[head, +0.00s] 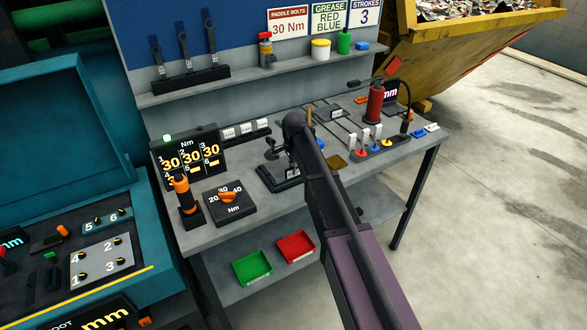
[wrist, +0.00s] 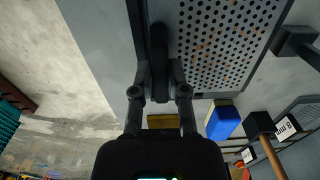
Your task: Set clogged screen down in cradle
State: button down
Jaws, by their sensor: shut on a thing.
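In the wrist view, the clogged screen (wrist: 215,40) is a grey plate full of small round holes, some with orange-brown specks, in a dark frame. My gripper (wrist: 160,72) is closed at the frame's near-left edge, on a dark upright grip there. The screen's far part runs out of the picture. In the head view my dark arm crosses the bench and hides most of the gripper area, and I cannot make out the screen clearly. I cannot pick out the cradle with certainty, nor tell whether the screen touches anything beneath it.
The grey bench (head: 215,235) carries a torque display (head: 185,155), a dial box (head: 229,200) and a red bottle (head: 375,103). Green (head: 252,267) and red (head: 296,246) trays sit below. A blue block (wrist: 223,123) stands close beside the screen. Open floor lies right.

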jog(key=shift+f+b, duration=0.75)
jog(key=shift+f, duration=0.05)
jog(key=c, duration=0.6)
grip_release()
jog(key=shift+o, duration=0.2)
jog(key=shift+r, duration=0.2)
notch_tip(320, 180, up, 8)
jog(key=p, duration=0.8)
jog(key=shift+f, duration=0.15)
dwell(0.3)
jog(key=s+d+f+n+b, duration=0.2)
jog(key=s+d+n, duration=0.3)
jog(key=s+d, duration=0.6)
jog(key=s+d+f+n+b, duration=0.2)
jog(key=s+d+n, duration=0.4)
jog(key=s+d, duration=0.5)
jog(key=s, duration=0.4)
jog(key=shift+f, duration=0.25)
